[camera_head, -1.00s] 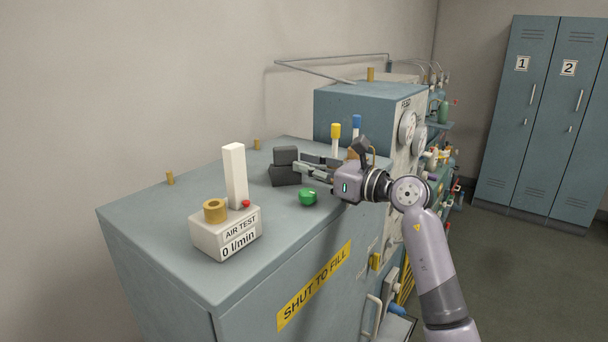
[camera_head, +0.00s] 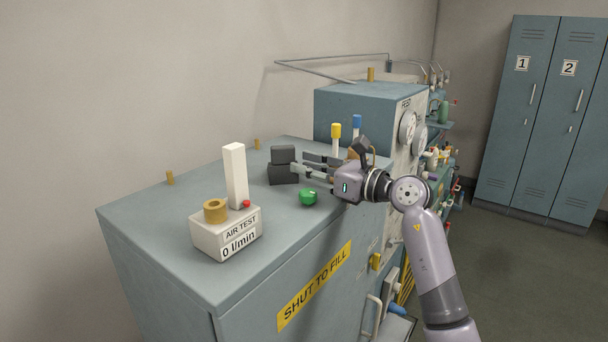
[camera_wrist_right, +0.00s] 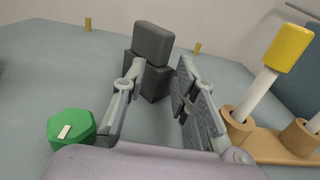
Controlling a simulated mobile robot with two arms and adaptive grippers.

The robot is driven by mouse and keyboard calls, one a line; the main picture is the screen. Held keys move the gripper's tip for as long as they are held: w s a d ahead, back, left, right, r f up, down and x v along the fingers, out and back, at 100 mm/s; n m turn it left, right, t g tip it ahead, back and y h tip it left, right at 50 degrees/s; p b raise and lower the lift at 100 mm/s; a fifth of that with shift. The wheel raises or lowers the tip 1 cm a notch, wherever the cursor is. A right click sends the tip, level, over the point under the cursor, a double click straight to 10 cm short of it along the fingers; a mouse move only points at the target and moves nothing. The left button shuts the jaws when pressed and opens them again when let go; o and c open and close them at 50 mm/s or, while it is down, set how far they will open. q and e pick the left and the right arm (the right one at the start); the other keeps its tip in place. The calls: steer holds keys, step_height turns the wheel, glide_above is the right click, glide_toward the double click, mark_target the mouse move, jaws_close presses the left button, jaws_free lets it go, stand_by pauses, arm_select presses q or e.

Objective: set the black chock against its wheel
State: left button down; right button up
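A black block (camera_head: 283,175) stands on the blue-grey cabinet top, with a second dark block (camera_head: 283,154) on top of it. I cannot tell whether they are one chock or two pieces. In the right wrist view the upper block (camera_wrist_right: 153,43) hides part of the lower block (camera_wrist_right: 154,83). My right gripper (camera_head: 298,162) is open, its fingers pointing at the blocks from the right. In the wrist view its fingertips (camera_wrist_right: 157,72) are spread, with the blocks just beyond and partly between them. I cannot make out a wheel. My left gripper is not in view.
A green knob (camera_head: 308,197) lies close below the right gripper. A white AIR TEST box (camera_head: 225,235) with a white post stands front left. Yellow-topped (camera_head: 336,131) and blue-topped (camera_head: 356,122) posts stand behind the gripper. The cabinet top's left rear is mostly free.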

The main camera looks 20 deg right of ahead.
steer(key=o, duration=0.8)
